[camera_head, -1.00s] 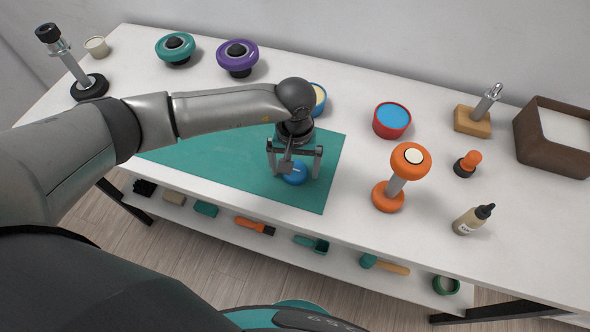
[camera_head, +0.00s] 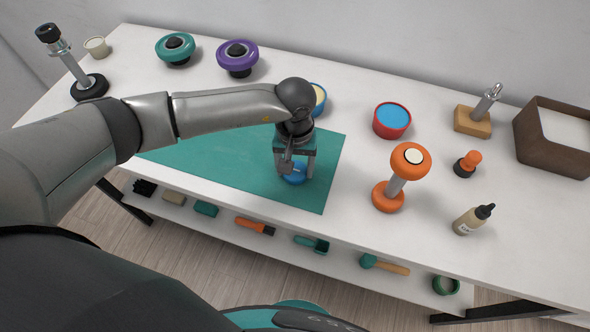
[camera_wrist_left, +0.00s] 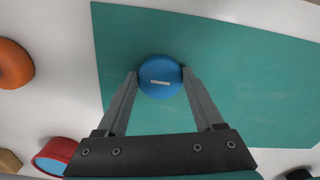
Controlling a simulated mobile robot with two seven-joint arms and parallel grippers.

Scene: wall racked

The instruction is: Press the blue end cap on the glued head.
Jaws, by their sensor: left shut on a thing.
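The blue end cap (camera_head: 294,178) lies on the green mat (camera_head: 235,165) near the mat's right end. My left gripper (camera_head: 296,174) reaches down over it and is shut on it, one finger on each side. In the left wrist view the blue end cap (camera_wrist_left: 160,77) sits between the two fingertips, with a pale bar mark on its top. The orange dumbbell-shaped piece (camera_head: 397,178) stands upright to the right of the mat; its top head has a pale round patch (camera_head: 414,156), possibly the glue. My right gripper is not in view.
A red tub with blue inside (camera_head: 391,120), a small orange-and-black stamp (camera_head: 467,164), a wooden block with metal fitting (camera_head: 473,121) and a brown box (camera_head: 555,137) stand behind. Tools lie on the lower shelf (camera_head: 350,271).

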